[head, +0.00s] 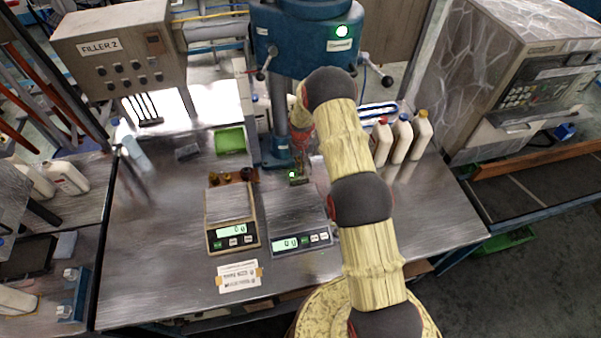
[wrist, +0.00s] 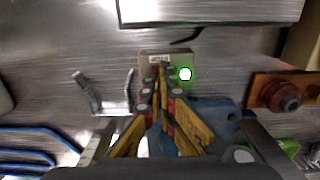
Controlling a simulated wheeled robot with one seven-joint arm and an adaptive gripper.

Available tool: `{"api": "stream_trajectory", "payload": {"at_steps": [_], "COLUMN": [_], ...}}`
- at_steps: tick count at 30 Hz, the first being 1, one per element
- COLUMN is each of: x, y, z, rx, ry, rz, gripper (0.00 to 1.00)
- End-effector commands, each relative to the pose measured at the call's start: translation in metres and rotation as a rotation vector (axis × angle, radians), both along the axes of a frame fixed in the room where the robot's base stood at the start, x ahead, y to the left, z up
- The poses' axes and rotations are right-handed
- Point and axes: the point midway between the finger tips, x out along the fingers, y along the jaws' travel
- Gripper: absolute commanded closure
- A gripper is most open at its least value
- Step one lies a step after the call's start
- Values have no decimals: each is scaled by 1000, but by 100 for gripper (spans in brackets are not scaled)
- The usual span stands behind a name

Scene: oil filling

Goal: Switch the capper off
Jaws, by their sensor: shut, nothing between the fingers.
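In the head view my arm partly hides the gripper.
Two scales, one left (head: 229,203) and one right (head: 300,238), stand in front of the capper. White bottles (head: 402,140) stand to its right. A green tray (head: 230,139) lies behind the left scale. The filler box (head: 117,52) is at the back left.

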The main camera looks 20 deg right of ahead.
Motion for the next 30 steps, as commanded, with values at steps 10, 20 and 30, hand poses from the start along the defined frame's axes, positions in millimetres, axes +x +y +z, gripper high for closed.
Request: {"api": "stream_trajectory", "payload": {"at_steps": [10,20,30], "x": [0,0,0], "y": [0,0,0], "z": [-5,-10,-14], "rx": [0,0,0], "ry": [0,0,0], "rz": [0,0,0], "gripper": [100,100,100]}}
